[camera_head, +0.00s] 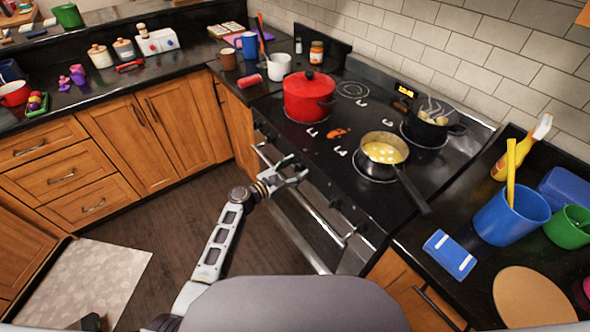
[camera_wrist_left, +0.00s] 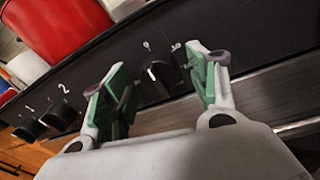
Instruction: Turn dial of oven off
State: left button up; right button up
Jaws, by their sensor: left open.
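The oven (camera_head: 300,210) stands under the black cooktop, with a row of dials along its front panel. In the left wrist view, a black dial (camera_wrist_left: 158,73) with a white mark sits on the dark front panel, with small numbers above it. My left gripper (camera_head: 288,174) is open in front of the oven's front. In the wrist view its green-padded fingers (camera_wrist_left: 163,80) are spread on either side of this dial; I cannot tell whether they touch it. Two more dials, one of them a black dial (camera_wrist_left: 63,114), are farther left. My right gripper is not in view.
A red pot (camera_head: 308,100), a pan of yellow food (camera_head: 384,150) with its handle over the front edge, and a black pot (camera_head: 428,128) stand on the cooktop. A blue container (camera_head: 512,215) is on the right counter. The floor (camera_head: 170,205) before the oven is clear.

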pick_arm(q)
jog(key=v, duration=1.1)
jog(key=shift+s+a, duration=0.3)
jog(key=shift+s, duration=0.05)
dwell(0.6)
